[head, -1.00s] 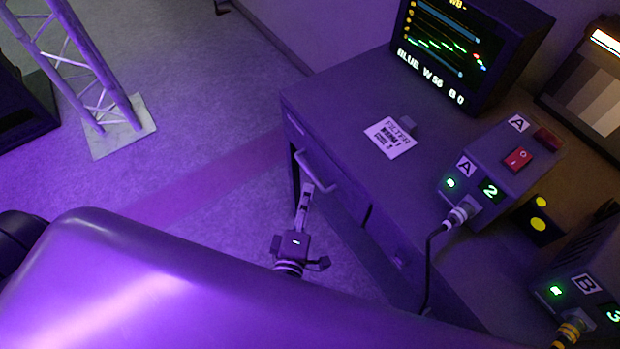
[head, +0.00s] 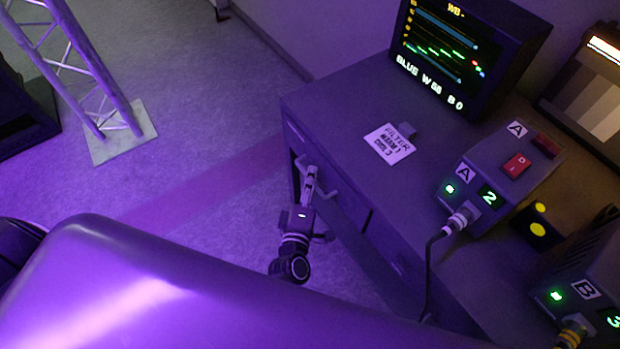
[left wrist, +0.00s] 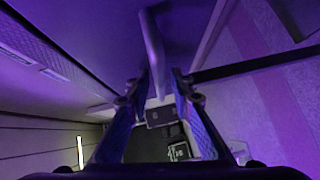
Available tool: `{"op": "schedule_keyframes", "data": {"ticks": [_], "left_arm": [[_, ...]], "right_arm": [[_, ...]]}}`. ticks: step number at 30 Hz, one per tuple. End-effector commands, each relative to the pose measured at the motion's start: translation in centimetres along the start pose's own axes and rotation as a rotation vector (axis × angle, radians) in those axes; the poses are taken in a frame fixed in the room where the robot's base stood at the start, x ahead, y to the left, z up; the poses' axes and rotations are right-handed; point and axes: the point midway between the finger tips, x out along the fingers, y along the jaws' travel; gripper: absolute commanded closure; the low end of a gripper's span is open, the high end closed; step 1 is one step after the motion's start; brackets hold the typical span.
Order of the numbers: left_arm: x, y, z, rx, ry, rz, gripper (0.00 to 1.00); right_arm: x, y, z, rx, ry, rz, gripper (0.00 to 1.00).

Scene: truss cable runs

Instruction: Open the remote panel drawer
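The drawer (head: 342,181) is in the upper left of the dark desk's front in the head view, and its front looks flush with the desk. Its pale bar handle (head: 328,191) stands out from that front. My left gripper (head: 311,173) is at the handle, with its fingers partly covering it. In the left wrist view, the handle (left wrist: 152,45) runs down between the two blue-padded fingers of my left gripper (left wrist: 158,84). There is a gap between the fingertips, and I cannot tell whether either touches the bar. My right gripper is in neither view.
On the desk top (head: 350,110) are a monitor (head: 465,50), a filter card (head: 389,144), box A (head: 500,165) and box B (head: 590,285). A cable (head: 430,270) hangs from box A over the desk front. A truss stand (head: 120,130) is at the left. The floor between is clear.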

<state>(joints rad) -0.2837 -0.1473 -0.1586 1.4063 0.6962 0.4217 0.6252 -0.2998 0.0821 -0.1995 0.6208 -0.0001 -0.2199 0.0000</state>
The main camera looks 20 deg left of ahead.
Motion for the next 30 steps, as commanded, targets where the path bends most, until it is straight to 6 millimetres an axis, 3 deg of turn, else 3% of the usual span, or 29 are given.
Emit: {"op": "schedule_keyframes", "data": {"ticks": [5,20,26,30], "left_arm": [[0.0,0.0,0.0,0.0,0.0,0.0,1.0],[-0.4,-0.1,-0.3,0.001,-0.001,-0.002,1.0],[-2.4,-0.7,-2.3,0.005,-0.002,-0.005,1.0],[-5.2,-1.5,-5.0,0.009,-0.003,-0.007,1.0]], "right_arm": [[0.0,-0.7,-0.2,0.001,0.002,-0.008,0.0],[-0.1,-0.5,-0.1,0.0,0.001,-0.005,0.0],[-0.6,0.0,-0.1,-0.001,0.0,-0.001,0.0],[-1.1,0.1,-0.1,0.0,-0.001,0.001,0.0]]}}
